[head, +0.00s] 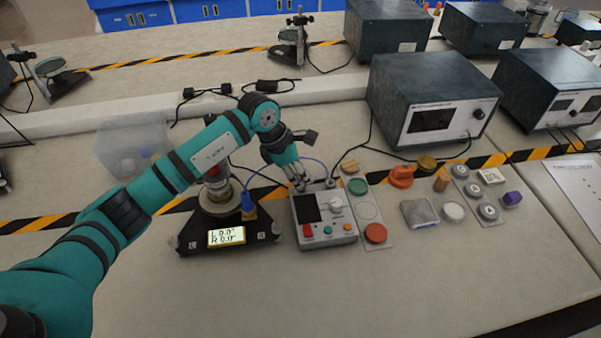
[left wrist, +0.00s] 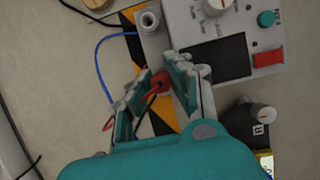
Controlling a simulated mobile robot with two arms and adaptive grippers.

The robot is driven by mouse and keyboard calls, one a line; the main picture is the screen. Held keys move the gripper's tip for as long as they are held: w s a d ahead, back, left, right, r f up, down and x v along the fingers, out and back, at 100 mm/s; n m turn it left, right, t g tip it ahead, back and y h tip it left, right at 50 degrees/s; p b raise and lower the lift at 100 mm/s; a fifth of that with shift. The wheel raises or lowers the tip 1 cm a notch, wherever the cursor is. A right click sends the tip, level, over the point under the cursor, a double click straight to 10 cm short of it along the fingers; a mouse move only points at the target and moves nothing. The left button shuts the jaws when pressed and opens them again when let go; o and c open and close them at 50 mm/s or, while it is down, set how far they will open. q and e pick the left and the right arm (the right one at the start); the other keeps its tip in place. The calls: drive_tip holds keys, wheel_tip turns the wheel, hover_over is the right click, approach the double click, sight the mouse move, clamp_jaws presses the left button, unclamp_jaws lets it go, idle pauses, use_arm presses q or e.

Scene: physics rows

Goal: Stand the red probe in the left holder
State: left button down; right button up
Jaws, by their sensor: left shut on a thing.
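My left gripper (head: 301,184) points down at the upper left corner of the grey meter box (head: 346,236). In the left wrist view the gripper (left wrist: 168,72) is shut on the red probe (left wrist: 157,84), of which only a small red part with a dark lead shows between the fingers. The probe is not clear in the head view. One round holder post (head: 331,184) stands at the box's upper right corner and also shows in the left wrist view (left wrist: 149,20). The left holder is hidden by the fingers, so I cannot tell whether the probe touches it. My right gripper is out of view.
A black triangular device with a lit display (head: 227,237) stands left of the box, with a blue piece (head: 248,205) at it and a blue cable. Coloured discs (head: 375,233) lie to the right. Large instruments (head: 430,95) stand behind. The front table is clear.

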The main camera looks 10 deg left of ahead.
use_arm(q)
drive_tip(key=shift+f+b, duration=0.5)
drive_tip(key=shift+f, duration=0.05)
idle(0.4)
drive_tip(key=c, duration=0.9)
unclamp_jaws()
drive_tip(key=shift+r, duration=0.15)
drive_tip(key=shift+r+p, duration=2.05)
drive_tip(key=shift+r, duration=1.6)
